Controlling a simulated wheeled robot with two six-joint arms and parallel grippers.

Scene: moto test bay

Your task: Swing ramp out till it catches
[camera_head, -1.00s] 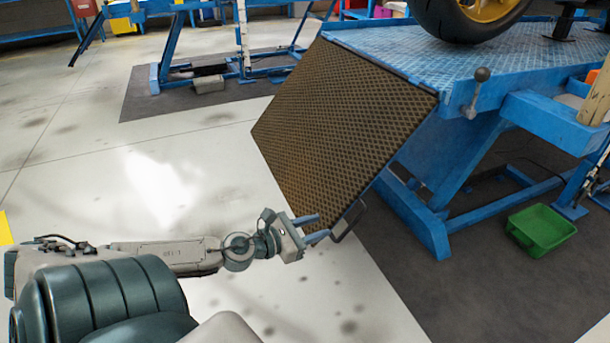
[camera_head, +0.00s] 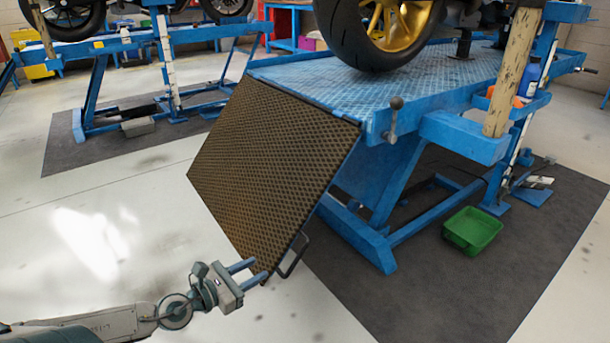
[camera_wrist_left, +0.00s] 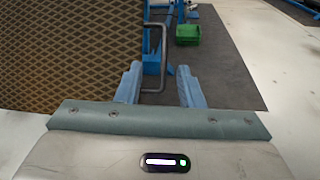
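The ramp (camera_head: 275,165) is a brown mesh-patterned plate on the near end of the blue lift table (camera_head: 330,78). It slopes down and away from the table edge. A dark bar handle (camera_head: 293,257) sticks out at its lower near corner. My left gripper (camera_head: 250,270) is just left of this handle, with its two fingers apart and nothing between them. In the left wrist view, the handle (camera_wrist_left: 163,62) shows ahead between the open fingertips (camera_wrist_left: 158,80), and the ramp (camera_wrist_left: 70,50) fills the upper left. My right gripper is not in view.
A lever with a round knob (camera_head: 396,103) stands at the table's near corner. A green tray (camera_head: 473,231) lies on the dark mat (camera_head: 410,285) beside the table legs. A motorcycle wheel (camera_head: 375,35) stands on the table. The pale floor left of the ramp is clear.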

